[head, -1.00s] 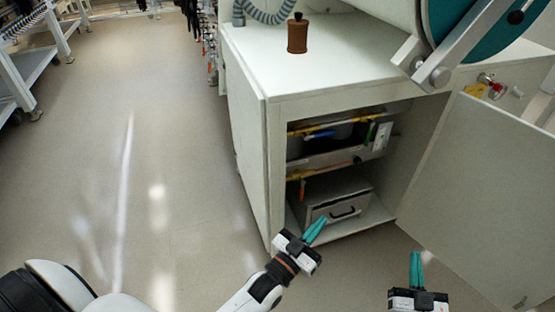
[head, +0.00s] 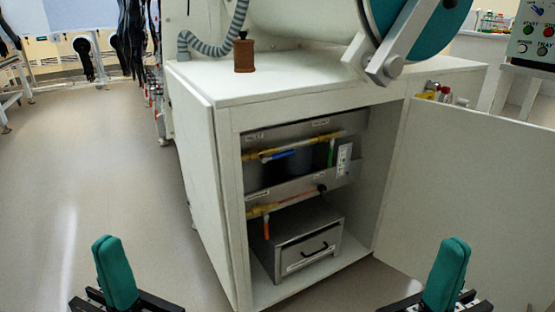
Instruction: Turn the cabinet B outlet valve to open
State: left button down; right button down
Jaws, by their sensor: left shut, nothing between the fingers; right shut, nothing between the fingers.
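The cabinet (head: 205,170) stands open in front of me; I cannot read a letter on it. Inside, an upper yellow pipe (head: 325,136) carries a lengthwise blue handle (head: 278,155) and, at its right, a hanging green handle (head: 331,152). A lower pipe has a yellow fitting (head: 262,210) with an orange handle (head: 267,228) hanging down. The labels are too small to tell which valve is the outlet. My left gripper (head: 115,272) is shut and empty at the lower left, outside the cabinet. My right gripper (head: 447,275) is shut and empty, before the open door.
The open door (head: 475,195) spreads to the right. A grey drawer box (head: 305,248) sits on the cabinet floor. A brown canister (head: 244,56) stands on top, near a grey hose (head: 215,42). A button panel (head: 530,38) is at the upper right. The floor at left is clear.

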aim_at(331, 141)
jog(key=i+l, duration=0.15)
jog(key=l, duration=0.25)
jog(key=i+l, duration=0.15)
jog(key=l, duration=0.25)
jog(key=i+j+z, duration=0.15)
jog(key=z, duration=0.2)
jog(key=i+j+z, duration=0.25)
jog(key=z, duration=0.15)
jog(key=i, duration=0.05)
